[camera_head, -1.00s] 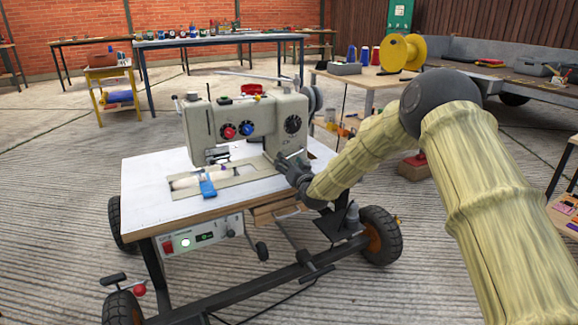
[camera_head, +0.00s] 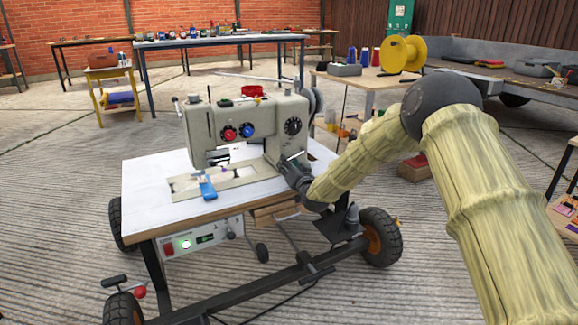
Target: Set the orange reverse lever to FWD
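The sewing machine (camera_head: 262,117), pale grey-beige, stands on a white-topped wheeled table (camera_head: 150,180). It has a red knob (camera_head: 230,134), a blue knob (camera_head: 247,131) and a black dial (camera_head: 293,126) on its front. I cannot make out an orange reverse lever or a FWD mark; a thin pale bar (camera_head: 296,156) shows at the foot of the machine's right pillar, beside my gripper. My gripper (camera_head: 286,165), dark grey, is at that foot, close to the pillar. Its fingers are small and dark, and I cannot tell whether they touch or hold anything.
A control box (camera_head: 200,239) with a lit button hangs under the table's front edge. A side table (camera_head: 368,78) with spools and a yellow reel (camera_head: 402,53) stands behind. Concrete floor is open at left.

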